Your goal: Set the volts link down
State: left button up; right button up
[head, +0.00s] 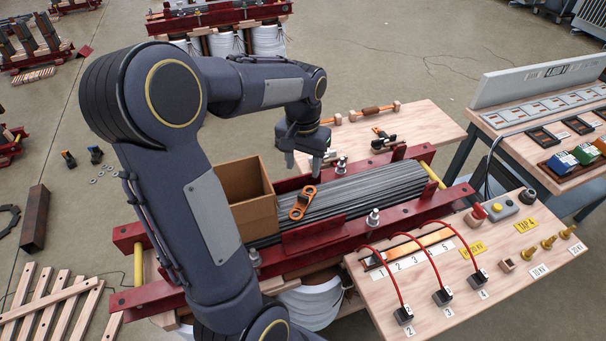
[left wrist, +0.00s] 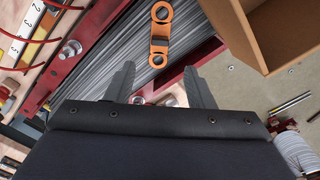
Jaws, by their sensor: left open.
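The volts link (head: 302,203), which I take to be the orange bar with a ring at each end, lies on the grey laminated core (head: 345,203) beside the cardboard box. In the left wrist view the link (left wrist: 159,47) lies on the grey strips, beyond the fingertips and roughly in line with the gap between them. My left gripper (head: 308,165) is open and empty above the core, apart from the link. It also shows in the left wrist view (left wrist: 161,85), with nothing between its fingers. My right gripper is not in view.
An open cardboard box (head: 247,198) stands left of the link. Red clamp beams (head: 310,240) run along the core. A wooden terminal board (head: 470,290) with red cables and numbered labels is at front right. A wooden shelf (head: 420,122) with tools lies behind.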

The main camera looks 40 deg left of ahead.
pick_arm(q)
jog(key=s+d+r+m+t+h, duration=0.1)
jog(key=s+d+t+h, duration=0.1)
jog(key=s+d, duration=0.5)
jog(key=s+d+r+m+t+h, duration=0.1)
jog(key=s+d+r+t, duration=0.1)
jog(key=s+d, duration=0.6)
jog(key=shift+d+t+h, duration=0.4)
jog(key=shift+d+t, duration=0.4)
jog(key=shift+d, duration=0.25)
jog(key=shift+r, duration=0.1)
